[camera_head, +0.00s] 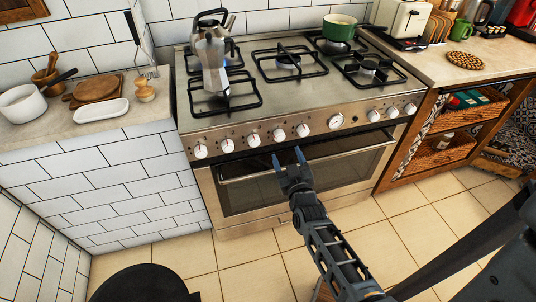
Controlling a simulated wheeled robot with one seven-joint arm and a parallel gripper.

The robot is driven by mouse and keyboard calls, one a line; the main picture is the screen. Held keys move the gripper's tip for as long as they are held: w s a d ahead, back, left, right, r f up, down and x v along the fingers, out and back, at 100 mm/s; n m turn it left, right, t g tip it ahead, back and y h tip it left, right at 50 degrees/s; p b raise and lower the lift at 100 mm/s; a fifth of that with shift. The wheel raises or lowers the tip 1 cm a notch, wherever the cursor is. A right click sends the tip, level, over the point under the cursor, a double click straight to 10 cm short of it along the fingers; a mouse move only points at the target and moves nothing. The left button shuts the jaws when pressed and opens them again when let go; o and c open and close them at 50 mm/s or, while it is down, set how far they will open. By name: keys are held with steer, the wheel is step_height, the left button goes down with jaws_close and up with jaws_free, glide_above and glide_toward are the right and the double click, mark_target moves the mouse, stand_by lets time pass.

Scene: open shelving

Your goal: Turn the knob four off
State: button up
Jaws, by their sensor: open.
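Counting from the left, the fourth knob (279,135) is on the left half of the panel. I see no clear contact with a knob.
A moka pot (211,65) stands on the left burners, and a green pot (339,27) is at the back right. The oven handle (310,162) runs below the knobs. Counters flank the stove. A black round object (145,285) is at the lower left; tiled floor is clear in front.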

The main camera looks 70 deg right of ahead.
mark_target(280, 139)
steer(key=shift+p+x, duration=0.5)
steer(key=shift+x, duration=3.45)
steer(key=c, duration=1.1)
